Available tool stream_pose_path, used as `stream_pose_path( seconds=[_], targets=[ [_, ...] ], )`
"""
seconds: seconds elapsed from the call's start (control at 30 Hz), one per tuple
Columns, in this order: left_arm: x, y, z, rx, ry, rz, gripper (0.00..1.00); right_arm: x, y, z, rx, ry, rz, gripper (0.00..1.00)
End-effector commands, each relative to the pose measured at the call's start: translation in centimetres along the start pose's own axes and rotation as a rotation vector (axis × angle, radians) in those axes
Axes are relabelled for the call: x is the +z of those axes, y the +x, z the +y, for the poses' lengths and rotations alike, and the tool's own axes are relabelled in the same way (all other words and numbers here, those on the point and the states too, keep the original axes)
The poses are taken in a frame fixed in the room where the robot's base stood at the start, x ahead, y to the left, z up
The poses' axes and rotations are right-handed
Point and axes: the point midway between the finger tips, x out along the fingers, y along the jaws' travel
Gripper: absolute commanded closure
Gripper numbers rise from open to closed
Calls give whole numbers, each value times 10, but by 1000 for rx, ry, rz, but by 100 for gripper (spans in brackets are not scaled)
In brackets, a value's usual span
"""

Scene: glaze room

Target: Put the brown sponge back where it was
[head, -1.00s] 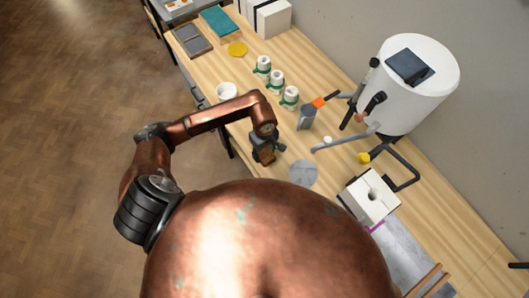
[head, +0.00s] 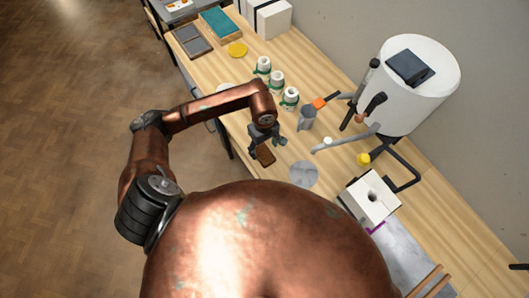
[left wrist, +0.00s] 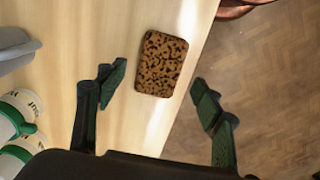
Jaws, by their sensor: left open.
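The brown sponge (head: 265,155) lies on the wooden table near its front edge. In the left wrist view it is a brown block with dark speckles (left wrist: 162,64), lying flat between the spread fingers and ahead of them, with gaps on both sides. My left gripper (head: 267,143) is open and empty, just behind and above the sponge. Its two dark fingers also show in the left wrist view (left wrist: 158,76). My right gripper is not in view.
A grey disc (head: 304,173) lies to the right of the sponge. A grey cup (head: 307,118) and several white-and-green jars (head: 290,98) stand behind the gripper. A large white drum (head: 412,85) stands at the back right. The table's front edge is close to the sponge.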

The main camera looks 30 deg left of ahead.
Motion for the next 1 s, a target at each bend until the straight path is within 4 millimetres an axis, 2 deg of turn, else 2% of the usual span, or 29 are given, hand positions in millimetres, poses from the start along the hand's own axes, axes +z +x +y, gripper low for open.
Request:
stream_pose_path(
  seconds=[0.1,0.2,0.4,1.0],
  targets=[
    [-1,-26,1,3,1,4,39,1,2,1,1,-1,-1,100],
    [-1,-43,1,2,1,2,39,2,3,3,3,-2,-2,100],
    [0,-63,1,1,1,0,39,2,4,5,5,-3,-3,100],
    [0,-66,0,0,0,-2,39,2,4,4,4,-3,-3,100]
  ],
)
